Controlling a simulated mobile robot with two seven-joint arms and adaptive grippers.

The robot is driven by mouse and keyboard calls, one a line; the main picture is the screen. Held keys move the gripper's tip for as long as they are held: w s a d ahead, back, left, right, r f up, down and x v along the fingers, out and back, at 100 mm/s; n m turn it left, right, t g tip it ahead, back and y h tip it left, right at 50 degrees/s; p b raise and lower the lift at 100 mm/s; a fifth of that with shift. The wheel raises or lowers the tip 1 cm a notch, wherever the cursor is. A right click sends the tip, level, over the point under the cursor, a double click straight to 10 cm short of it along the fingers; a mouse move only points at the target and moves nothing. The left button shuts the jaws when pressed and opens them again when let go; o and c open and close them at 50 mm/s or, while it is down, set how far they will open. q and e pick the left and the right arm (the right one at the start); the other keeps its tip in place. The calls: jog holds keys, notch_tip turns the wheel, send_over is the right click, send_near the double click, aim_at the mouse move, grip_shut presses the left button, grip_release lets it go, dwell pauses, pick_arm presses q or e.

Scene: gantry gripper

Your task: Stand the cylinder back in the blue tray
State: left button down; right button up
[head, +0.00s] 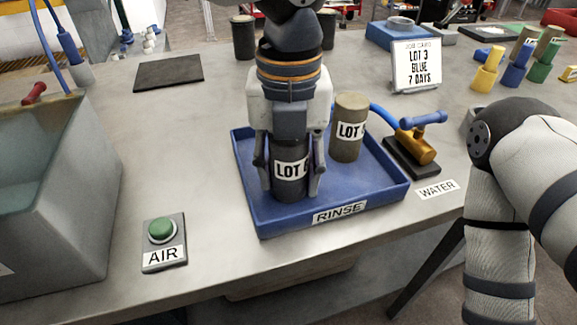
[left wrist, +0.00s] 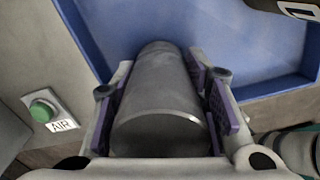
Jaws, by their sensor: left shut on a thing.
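A dark grey cylinder with a "LOT" label (head: 290,171) is upright inside the blue tray (head: 276,222), which is marked RINSE. My left gripper (head: 290,178) comes down from above and is shut on this cylinder, one finger on each side. In the left wrist view the cylinder (left wrist: 158,95) lies between the purple finger pads, with the blue tray behind it. I cannot tell whether its base touches the tray floor. A second, brownish-grey LOT cylinder (head: 347,128) stands in the tray to the right. My right gripper is out of view.
A brass valve with a blue handle (head: 415,140) stands right of the tray by the WATER label. A green AIR button (head: 162,230) and a grey basin (head: 60,190) are to the left. The job card (head: 416,65) stands behind. My right arm fills the right edge.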

pick_arm(q)
jog(key=c, duration=0.9)
grip_release()
jog(key=shift+f, duration=0.1)
jog(key=shift+c, duration=0.2)
notch_tip(320, 180, up, 12)
jog(key=shift+r, duration=0.2)
